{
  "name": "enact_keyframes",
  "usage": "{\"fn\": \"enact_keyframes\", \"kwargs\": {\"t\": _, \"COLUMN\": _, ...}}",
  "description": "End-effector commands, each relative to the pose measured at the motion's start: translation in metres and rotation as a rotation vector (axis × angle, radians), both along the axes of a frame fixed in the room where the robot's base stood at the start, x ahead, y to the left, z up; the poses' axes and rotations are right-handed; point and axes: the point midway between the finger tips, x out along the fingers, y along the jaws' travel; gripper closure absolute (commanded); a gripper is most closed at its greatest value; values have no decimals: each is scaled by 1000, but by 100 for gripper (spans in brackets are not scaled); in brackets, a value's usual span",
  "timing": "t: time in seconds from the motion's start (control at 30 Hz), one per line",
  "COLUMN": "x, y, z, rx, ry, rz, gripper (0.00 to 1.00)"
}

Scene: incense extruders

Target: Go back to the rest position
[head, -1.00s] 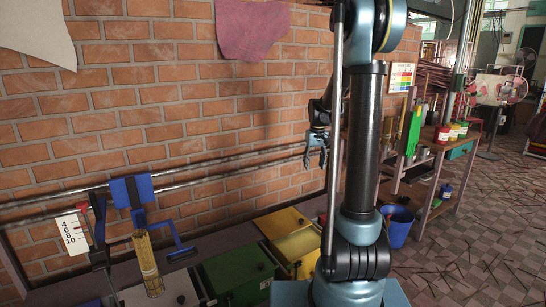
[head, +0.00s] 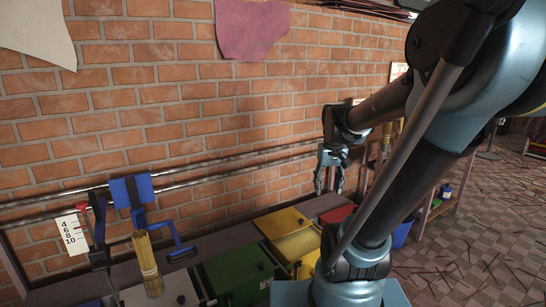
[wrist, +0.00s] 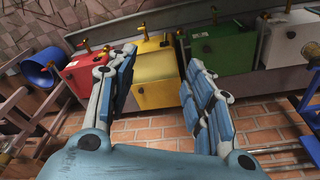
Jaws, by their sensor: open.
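My gripper (head: 330,180) hangs in the air in front of the brick wall, right of centre in the head view, with its fingers pointing down. In the wrist view my gripper (wrist: 160,100) shows its two blue-padded fingers spread apart with nothing between them. My arm reaches up from its base and bends over at the right of the head view, hiding part of the shelf behind it.
Below the gripper stand a yellow box (head: 290,230), a green box (head: 235,277) and a red box (wrist: 88,78). A bundle of sticks (head: 147,262) is by a blue bracket (head: 132,192). A blue bucket (head: 402,232) stands at right. Metal pipes (head: 220,171) run along the wall.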

Motion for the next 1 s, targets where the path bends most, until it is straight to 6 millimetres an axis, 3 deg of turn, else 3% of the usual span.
{"fn": "enact_keyframes", "kwargs": {"t": 0.2, "x": -51, "y": -1, "z": -20, "rx": 3, "ry": -14, "rz": -19, "gripper": 53}}
{"fn": "enact_keyframes", "kwargs": {"t": 0.5, "x": -105, "y": -2, "z": -56, "rx": 6, "ry": -32, "rz": -44, "gripper": 53}}
{"fn": "enact_keyframes", "kwargs": {"t": 0.7, "x": -121, "y": -3, "z": -70, "rx": 8, "ry": -38, "rz": -53, "gripper": 53}}
{"fn": "enact_keyframes", "kwargs": {"t": 1.0, "x": -124, "y": -3, "z": -73, "rx": 9, "ry": -40, "rz": -54, "gripper": 53}}
